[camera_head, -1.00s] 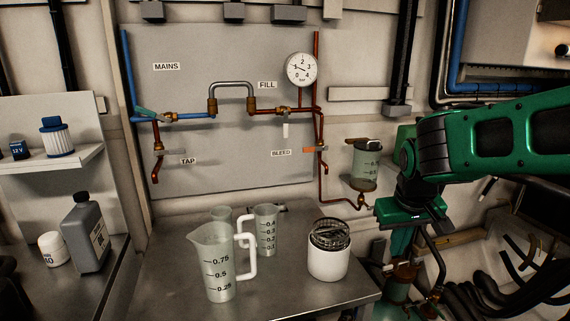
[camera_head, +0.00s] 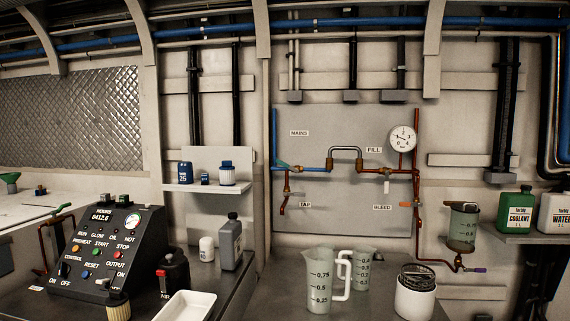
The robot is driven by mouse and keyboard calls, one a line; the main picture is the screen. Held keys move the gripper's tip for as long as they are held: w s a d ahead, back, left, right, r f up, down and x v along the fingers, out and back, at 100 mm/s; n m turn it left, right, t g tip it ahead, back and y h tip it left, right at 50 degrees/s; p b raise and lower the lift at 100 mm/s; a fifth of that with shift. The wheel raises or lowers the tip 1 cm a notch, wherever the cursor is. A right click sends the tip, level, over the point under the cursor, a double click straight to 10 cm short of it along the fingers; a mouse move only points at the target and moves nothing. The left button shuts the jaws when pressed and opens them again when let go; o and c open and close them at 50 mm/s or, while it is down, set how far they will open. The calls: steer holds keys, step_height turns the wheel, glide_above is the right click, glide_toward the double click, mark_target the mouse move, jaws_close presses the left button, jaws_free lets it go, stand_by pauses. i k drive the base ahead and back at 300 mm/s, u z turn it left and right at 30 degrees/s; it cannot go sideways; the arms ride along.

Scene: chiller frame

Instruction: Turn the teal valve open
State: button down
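The teal valve (camera_head: 283,164) is a small teal lever on the left of the grey pipe panel (camera_head: 340,222). It sits below the MAINS label (camera_head: 299,133), where the blue vertical pipe meets the horizontal line. The lever looks slanted, dropping to the right toward the brass fitting (camera_head: 296,169). It is too small to read its exact angle against the pipe. My gripper and arm are out of this view.
Jugs (camera_head: 319,281) and a white canister (camera_head: 414,300) stand on the bench below the panel. A black control box (camera_head: 101,252), a grey bottle (camera_head: 230,245) and a white tray (camera_head: 185,306) are at the left. Other levers include a white one (camera_head: 387,186) and an orange one (camera_head: 405,204).

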mark_target(278, 162)
steer(key=k, duration=0.45)
steer(key=u, duration=0.45)
steer(key=i, duration=1.75)
steer(key=z, duration=0.5)
